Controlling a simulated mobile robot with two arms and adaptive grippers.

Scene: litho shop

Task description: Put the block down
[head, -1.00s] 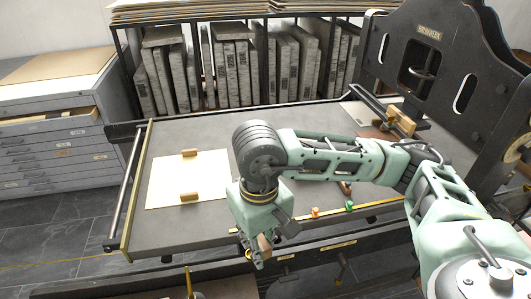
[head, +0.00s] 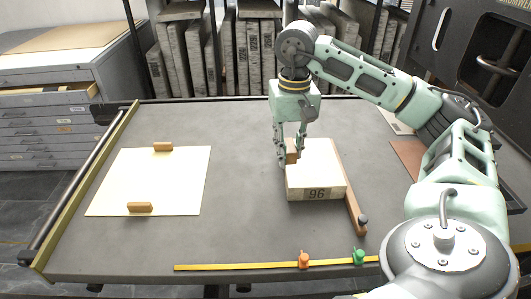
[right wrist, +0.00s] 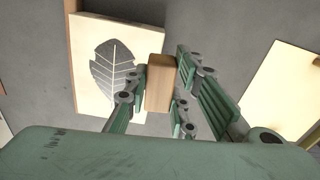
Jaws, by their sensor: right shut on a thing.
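My right gripper (head: 291,160) points down at the left edge of a pale stone slab (head: 317,184) marked 96. It is shut on a small tan wooden block (head: 293,149), which the fingers partly hide. In the right wrist view the block (right wrist: 160,84) sits between the two fingers and overlaps the slab's edge in the picture. The slab there bears a grey leaf drawing (right wrist: 113,65). I cannot tell whether the block touches anything below. My left gripper is out of view.
A cream paper sheet (head: 172,181) lies on the grey table (head: 240,225) at left, with wooden blocks on its far edge (head: 163,147) and near edge (head: 140,207). A yellow rule (head: 235,266) with orange and green clips runs along the front. Table between sheet and slab is clear.

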